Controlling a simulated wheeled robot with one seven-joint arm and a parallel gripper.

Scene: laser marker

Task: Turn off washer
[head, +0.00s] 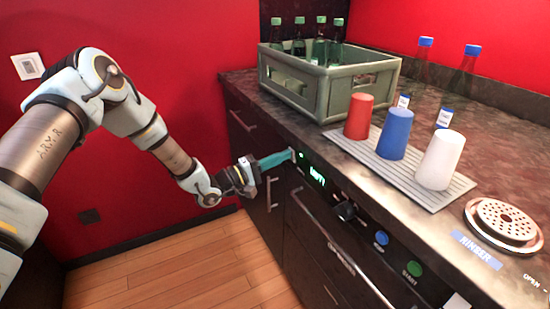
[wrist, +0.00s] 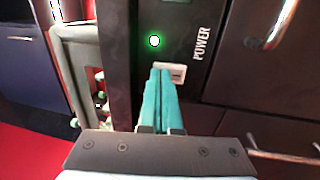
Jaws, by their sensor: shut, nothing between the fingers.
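The washer's dark control panel (head: 346,208) runs along the counter front in the head view, with a lit green display (head: 316,175), a black knob (head: 345,210), and blue and green buttons. In the wrist view a pale POWER switch (wrist: 175,72) sits beside a lit green light (wrist: 154,41). My gripper (head: 291,154) has teal fingers that are shut and empty. Its fingertips (wrist: 160,72) are at the POWER switch and overlap its edge in the wrist view. I cannot tell whether they touch it.
On the counter stand a green crate (head: 295,84) of bottles, red, blue and white cups on a grey drying mat (head: 410,180), and a round drain-like lid (head: 505,222). Drawers with handles lie below the panel. The wooden floor (head: 190,265) in front is clear.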

